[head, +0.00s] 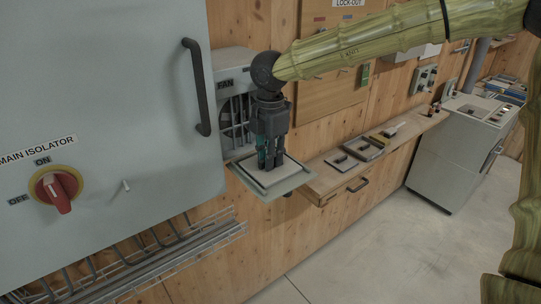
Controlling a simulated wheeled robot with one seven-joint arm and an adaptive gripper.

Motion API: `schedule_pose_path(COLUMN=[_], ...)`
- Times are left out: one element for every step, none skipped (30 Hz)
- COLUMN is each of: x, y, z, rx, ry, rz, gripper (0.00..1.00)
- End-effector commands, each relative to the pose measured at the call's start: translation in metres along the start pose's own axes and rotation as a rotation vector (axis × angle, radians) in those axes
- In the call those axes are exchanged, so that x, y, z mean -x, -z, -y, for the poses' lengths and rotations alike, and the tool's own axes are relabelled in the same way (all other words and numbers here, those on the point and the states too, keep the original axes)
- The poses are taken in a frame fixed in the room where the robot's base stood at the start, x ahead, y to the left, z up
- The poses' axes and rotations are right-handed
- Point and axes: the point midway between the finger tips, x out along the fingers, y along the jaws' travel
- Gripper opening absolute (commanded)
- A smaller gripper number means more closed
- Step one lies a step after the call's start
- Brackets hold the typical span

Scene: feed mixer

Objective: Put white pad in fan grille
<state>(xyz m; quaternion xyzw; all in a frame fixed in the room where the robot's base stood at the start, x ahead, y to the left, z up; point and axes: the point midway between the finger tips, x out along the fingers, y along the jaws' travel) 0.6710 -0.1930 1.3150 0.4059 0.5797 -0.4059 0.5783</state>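The white pad (287,178) is a flat, pale square with a grey-green rim, lying roughly level in front of the wall. My gripper (270,164) points down at its middle, and its fingers look shut on the pad, hiding the grip point. The pad appears held in the air, past the left end of the shelf. The fan grille (232,132) is a grey housing marked FAN on the wall, just behind and left of my gripper. Its barred opening is partly hidden by the gripper and the cabinet.
A grey cabinet (110,100) with a long handle and red isolator knob (56,190) stands out at left. A wire rack (150,262) runs below it. The wooden shelf (322,186) holds several flat pads and small items. A grey unit (455,150) stands at right; floor is clear.

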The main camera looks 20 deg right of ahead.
Motion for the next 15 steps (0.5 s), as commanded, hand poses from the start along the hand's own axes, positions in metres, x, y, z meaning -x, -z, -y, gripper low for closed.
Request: schedule_pose_path(x=[0.0000, 0.0000, 0.0000, 0.0000, 0.0000, 0.0000, 0.0001, 0.0001, 0.0001, 0.0004, 0.0010, 0.0025, 0.0043, 0.0050, 0.0080], y=[0.0000, -0.0001, -0.0001, -0.0001, -0.0001, 0.0000, 0.0000, 0.0000, 0.0000, 0.0000, 0.0000, 0.0000, 0.0001, 0.0000, -0.0001], z=[0.0000, -0.0001, -0.0001, -0.0001, -0.0001, -0.0001, -0.0001, -0.0001, -0.0001, -0.0001, -0.0001, -0.0002, -0.0003, -0.0006, -0.0010], rx=[0.000, 0.000, 0.000, 0.000, 0.000, 0.000, 0.000, 0.000, 0.000, 0.000, 0.000, 0.000, 0.000, 0.000, 0.000], ry=[0.000, 0.000, 0.000, 0.000, 0.000, 0.000, 0.000, 0.000, 0.000, 0.000, 0.000, -0.001, -0.001, -0.002, -0.003], rz=[0.000, 0.000, 0.000, 0.000, 0.000, 0.000, 0.000, 0.000, 0.000, 0.000, 0.000, 0.000, 0.000, 0.000, 0.000], gripper=[0.33, 0.33, 0.33, 0.33, 0.33, 0.33, 0.33, 0.33, 0.33, 0.33, 0.33, 0.33, 0.33, 0.33, 0.33])
